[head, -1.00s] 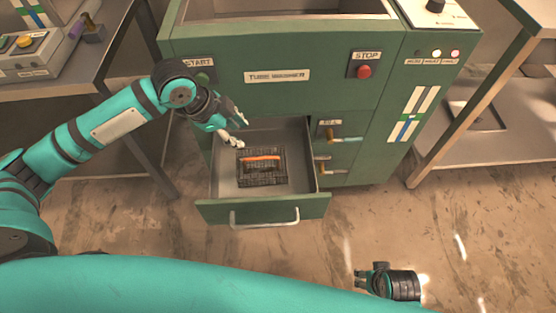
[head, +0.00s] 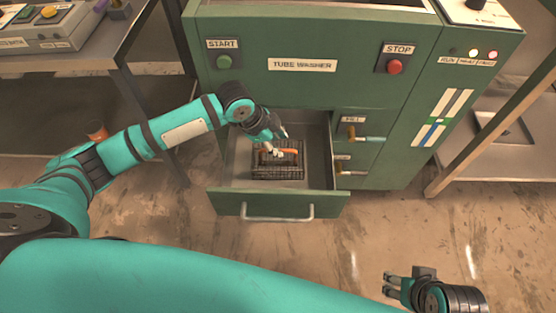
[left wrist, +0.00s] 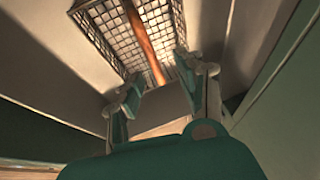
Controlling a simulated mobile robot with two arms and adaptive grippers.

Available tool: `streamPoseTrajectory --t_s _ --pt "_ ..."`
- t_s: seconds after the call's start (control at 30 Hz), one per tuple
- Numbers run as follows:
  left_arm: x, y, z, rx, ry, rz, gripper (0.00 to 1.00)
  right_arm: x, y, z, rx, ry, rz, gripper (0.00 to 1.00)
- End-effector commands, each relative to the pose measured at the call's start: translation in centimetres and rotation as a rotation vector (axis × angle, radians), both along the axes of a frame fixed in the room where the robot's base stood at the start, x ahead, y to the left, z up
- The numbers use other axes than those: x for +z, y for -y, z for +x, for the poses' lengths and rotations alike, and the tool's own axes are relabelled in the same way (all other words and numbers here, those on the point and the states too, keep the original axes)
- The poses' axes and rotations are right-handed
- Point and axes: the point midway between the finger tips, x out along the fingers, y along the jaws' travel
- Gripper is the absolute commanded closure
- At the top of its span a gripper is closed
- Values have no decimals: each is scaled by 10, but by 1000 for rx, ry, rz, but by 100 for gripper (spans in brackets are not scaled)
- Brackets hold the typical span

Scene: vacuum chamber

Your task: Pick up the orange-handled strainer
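The strainer, a dark wire-mesh basket (head: 279,173) with an orange handle (head: 290,154) across its top, sits in the open drawer (head: 240,170). My left gripper (head: 279,141) is over the drawer, at the handle and partly covering it. In the left wrist view, the basket (left wrist: 103,24) and orange handle (left wrist: 142,42) show ahead of the left gripper (left wrist: 158,74). Its two fingers are spread, with the handle's near end between them in the picture; I see no grip on it. My right gripper (head: 388,285) is open and empty above the floor at lower right.
The drawer belongs to the green tube washer (head: 300,90). Its front panel with a handle (head: 278,213) and its side walls surround the strainer. Valve levers (head: 365,137) stick out right of the drawer. Tables stand at left (head: 80,62) and right (head: 500,170).

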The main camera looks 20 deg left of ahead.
Motion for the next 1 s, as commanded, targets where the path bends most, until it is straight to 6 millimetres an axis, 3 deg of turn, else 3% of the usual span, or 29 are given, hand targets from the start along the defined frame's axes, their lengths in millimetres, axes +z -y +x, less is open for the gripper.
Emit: streamPoseTrajectory --t_s 0.2,0.47,0.8,1.0 --pt "-35 13 4 -1 -2 -1 62 -15 0 -1 0 0 -1 60" --pt "-39 14 7 -1 0 1 62 -15 0 -1 0 -1 -1 60" --pt "-39 14 7 -1 -1 1 100 -15 0 -1 0 0 0 60" --pt "-39 14 7 -1 -1 0 100 -15 0 -1 0 0 0 60"
